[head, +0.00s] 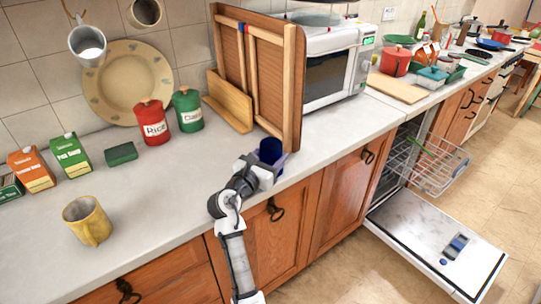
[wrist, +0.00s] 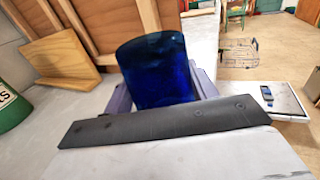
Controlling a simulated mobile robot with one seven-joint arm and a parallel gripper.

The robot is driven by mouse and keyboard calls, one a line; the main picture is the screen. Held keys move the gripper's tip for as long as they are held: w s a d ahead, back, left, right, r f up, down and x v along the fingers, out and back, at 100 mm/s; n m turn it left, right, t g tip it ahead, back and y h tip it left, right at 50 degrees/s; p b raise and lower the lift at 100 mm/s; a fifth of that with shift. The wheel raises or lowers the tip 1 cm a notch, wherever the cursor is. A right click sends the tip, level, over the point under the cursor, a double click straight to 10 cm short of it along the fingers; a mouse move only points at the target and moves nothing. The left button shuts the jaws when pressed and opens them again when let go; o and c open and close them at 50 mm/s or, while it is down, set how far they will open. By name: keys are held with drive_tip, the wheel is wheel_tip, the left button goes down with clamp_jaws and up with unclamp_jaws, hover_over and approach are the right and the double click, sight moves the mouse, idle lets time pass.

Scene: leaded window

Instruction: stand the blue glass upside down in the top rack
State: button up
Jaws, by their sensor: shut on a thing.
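The blue glass (head: 271,151) is at the counter's front edge in the head view, in front of the wooden folding boards. My gripper (head: 268,166) is shut on it. In the wrist view the dark blue glass (wrist: 158,72) stands up between the gripper's fingers (wrist: 160,92), its lower part hidden by a dark bar of my gripper. I cannot tell whether it touches the counter. The top rack (head: 428,165) of the dishwasher is pulled out at the right, above the lowered door (head: 440,240). A green thing lies in the rack.
A yellow mug (head: 87,221) stands on the counter at left. Wooden boards (head: 262,80) and a microwave (head: 335,65) stand behind the glass. A cutting board (head: 397,87) lies above the dishwasher. The counter between mug and gripper is clear.

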drive_tip(key=shift+f, duration=0.2)
drive_tip(key=o, duration=1.3)
drive_tip(key=b+v, duration=0.3)
drive_tip(key=v, duration=1)
drive_tip(key=shift+s+a, duration=0.15)
drive_tip(key=shift+s, duration=0.25)
